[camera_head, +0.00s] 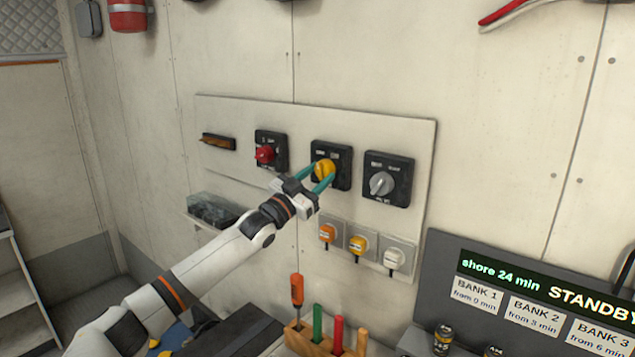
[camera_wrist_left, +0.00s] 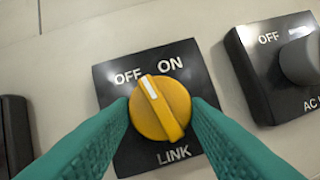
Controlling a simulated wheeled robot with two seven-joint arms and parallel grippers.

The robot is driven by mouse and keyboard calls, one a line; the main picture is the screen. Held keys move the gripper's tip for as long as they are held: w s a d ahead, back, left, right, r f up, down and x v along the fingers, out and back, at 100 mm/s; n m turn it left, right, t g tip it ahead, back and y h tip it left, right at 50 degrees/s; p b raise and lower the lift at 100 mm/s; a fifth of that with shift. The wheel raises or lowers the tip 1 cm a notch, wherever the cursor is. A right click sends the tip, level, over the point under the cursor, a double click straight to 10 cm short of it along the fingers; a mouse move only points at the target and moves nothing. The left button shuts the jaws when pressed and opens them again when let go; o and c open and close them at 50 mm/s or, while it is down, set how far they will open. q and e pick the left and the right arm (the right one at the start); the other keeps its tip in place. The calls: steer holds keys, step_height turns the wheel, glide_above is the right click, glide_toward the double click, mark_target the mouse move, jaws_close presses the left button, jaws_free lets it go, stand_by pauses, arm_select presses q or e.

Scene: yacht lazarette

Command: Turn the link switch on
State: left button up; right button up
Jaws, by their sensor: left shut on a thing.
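The link switch is a yellow round knob (camera_wrist_left: 160,108) on a black plate marked OFF, ON and LINK, and it fills the middle of the left wrist view. The white mark on the knob points up and left, between OFF and ON and nearer to OFF. In the head view the yellow knob (camera_head: 325,168) is the middle switch on the wall panel. My left gripper (camera_head: 322,174) is shut on it, with one teal finger at each side of the knob. My right gripper is in neither view.
A red switch (camera_head: 265,154) sits left of the link switch, and a grey AC switch (camera_head: 382,184) sits right. Sockets with orange, yellow and white plugs (camera_head: 357,244) are below. A wooden rack (camera_head: 318,341) of colored-handled tools and a STANDBY display (camera_head: 545,290) are lower down.

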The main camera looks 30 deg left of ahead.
arm_select(q)
steer(key=m+h+p, duration=0.1)
steer(key=m, duration=0.1)
steer(key=m+g+h+p, duration=0.1)
steer(key=m, duration=0.1)
steer(key=m+p, duration=0.1)
steer(key=m, duration=0.1)
steer(key=shift+a+r+g+h, duration=0.25)
steer(key=shift+r+g+h, duration=0.1)
steer(key=shift+g+h, duration=0.05)
steer(key=shift+a+m+g+h+p, duration=0.1)
steer(key=shift+m+g+h+p, duration=0.45)
steer(key=shift+m, duration=0.75)
steer(key=shift+m+g+h+p, duration=0.1)
steer(key=shift+m+g+p, duration=0.25)
steer(key=shift+m+p, duration=0.75)
steer(key=shift+f+m, duration=0.1)
steer(key=shift+m, duration=0.3)
steer(key=o, duration=1)
steer(key=shift+w, duration=0.1)
